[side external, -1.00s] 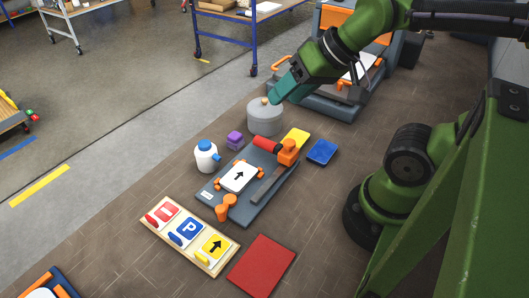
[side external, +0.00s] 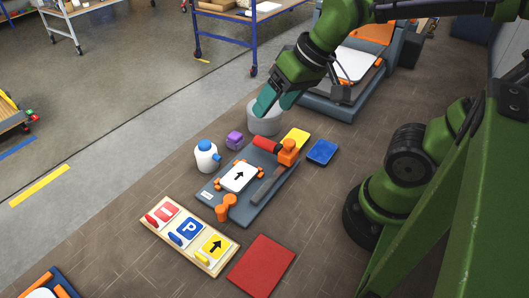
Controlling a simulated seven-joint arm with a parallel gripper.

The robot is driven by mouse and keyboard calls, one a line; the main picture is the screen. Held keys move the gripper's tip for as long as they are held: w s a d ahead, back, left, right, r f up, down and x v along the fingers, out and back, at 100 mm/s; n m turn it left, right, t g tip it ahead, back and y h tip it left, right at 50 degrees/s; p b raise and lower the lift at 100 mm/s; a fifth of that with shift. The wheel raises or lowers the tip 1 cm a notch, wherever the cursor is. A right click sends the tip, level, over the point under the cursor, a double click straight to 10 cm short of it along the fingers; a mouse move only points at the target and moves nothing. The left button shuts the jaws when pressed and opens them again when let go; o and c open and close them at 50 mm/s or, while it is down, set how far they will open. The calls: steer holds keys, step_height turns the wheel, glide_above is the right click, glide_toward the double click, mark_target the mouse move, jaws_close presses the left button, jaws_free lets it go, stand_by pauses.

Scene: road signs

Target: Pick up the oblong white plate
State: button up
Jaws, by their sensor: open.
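A white plate with rounded corners and a black arrow (side external: 239,177) lies flat on a dark grey fixture board (side external: 258,203), between orange clamps. Another white plate (side external: 356,64) lies in the grey and orange machine at the back; my arm partly covers that area. My gripper (side external: 273,107) has teal fingers and is open, pointing down. In the picture it overlaps the top of a grey cylinder (side external: 265,123); I cannot tell whether it touches it. It is apart from the arrow plate, behind it and to the right.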

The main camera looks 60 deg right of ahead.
steer(key=w+a+f+n+g, duration=0.2)
steer(key=w+n+g, duration=0.15)
steer(key=n, duration=0.25)
steer(key=n+g+h, duration=0.2)
steer(key=n, duration=1.3)
glide_above(239, 175)
step_height(239, 175, down, 2)
steer(key=f, duration=1)
steer(key=shift+s+a+f, duration=0.15)
steer(key=shift+a+f, duration=0.05)
steer(key=shift+f, duration=0.05)
steer(key=shift+d+f, duration=0.15)
steer(key=shift+f, duration=3.1)
steer(key=c, duration=0.7)
steer(key=shift+r, duration=0.1)
